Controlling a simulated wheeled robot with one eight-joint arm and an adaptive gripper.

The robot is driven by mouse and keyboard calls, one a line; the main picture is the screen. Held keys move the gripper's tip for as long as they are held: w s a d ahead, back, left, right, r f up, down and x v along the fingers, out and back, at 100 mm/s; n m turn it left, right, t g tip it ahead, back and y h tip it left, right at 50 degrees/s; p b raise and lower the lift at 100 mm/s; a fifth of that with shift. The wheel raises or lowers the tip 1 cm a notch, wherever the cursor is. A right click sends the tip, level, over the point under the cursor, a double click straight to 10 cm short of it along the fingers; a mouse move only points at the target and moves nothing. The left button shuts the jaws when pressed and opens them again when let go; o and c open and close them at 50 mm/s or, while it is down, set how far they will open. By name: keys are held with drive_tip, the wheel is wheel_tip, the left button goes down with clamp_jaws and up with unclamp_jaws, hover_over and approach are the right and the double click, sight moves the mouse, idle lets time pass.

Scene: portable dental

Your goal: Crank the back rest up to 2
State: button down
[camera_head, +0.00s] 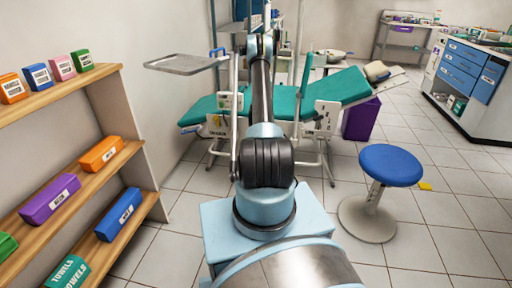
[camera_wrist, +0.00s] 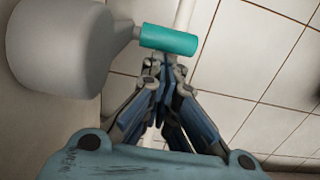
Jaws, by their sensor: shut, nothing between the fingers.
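The teal dental chair (camera_head: 285,103) stands beyond my arm in the head view. Its back rest (camera_head: 340,87) slopes gently up to the right, with a tan head cushion (camera_head: 376,70) at the end. White plates are on its sides; the one on the right (camera_head: 326,117) has marks too small to read. In the wrist view my gripper (camera_wrist: 162,66) is shut and empty. Its fingertips are just below a teal cylinder (camera_wrist: 169,40) that looks like a crank grip; I cannot tell if they touch. My gripper is hidden in the head view.
A large pale rounded body (camera_wrist: 58,45) fills the wrist view's upper left. In the head view, a metal tray (camera_head: 186,63) juts out left of my arm. A blue stool (camera_head: 391,165) stands right, a shelf (camera_head: 100,165) left. Open tiled floor lies at right.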

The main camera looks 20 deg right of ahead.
drive_tip(key=shift+r, duration=0.15)
idle(0.3)
drive_tip(key=s+a+r+m, duration=0.1)
drive_tip(key=s+a+r, duration=0.15)
drive_tip(key=r, duration=0.75)
drive_tip(key=s+a+r+m, duration=0.1)
drive_tip(key=s+a+r, duration=0.15)
drive_tip(key=r, duration=0.85)
drive_tip(key=s+a+r+m, duration=0.1)
drive_tip(key=s+a+r, duration=0.15)
drive_tip(key=r, duration=0.75)
drive_tip(key=s+a+r+m+t, duration=0.1)
drive_tip(key=s+a+r+m, duration=0.3)
drive_tip(key=s+r, duration=0.8)
drive_tip(key=s+a+r+m, duration=0.1)
drive_tip(key=s+a+r, duration=0.15)
drive_tip(key=s, duration=0.75)
drive_tip(key=s+a+r+m, duration=0.1)
drive_tip(key=s+a, duration=0.2)
drive_tip(key=s, duration=0.7)
drive_tip(key=s+a+f+m, duration=0.1)
drive_tip(key=s+f, duration=0.2)
drive_tip(key=s, duration=0.4)
drive_tip(key=s+a+f+m+t, duration=0.1)
drive_tip(key=s+f, duration=0.3)
drive_tip(key=s, duration=0.4)
drive_tip(key=shift+a+m, duration=0.35)
drive_tip(key=shift+m, duration=0.35)
drive_tip(key=shift+w+f, duration=0.1)
drive_tip(key=shift+w, duration=0.05)
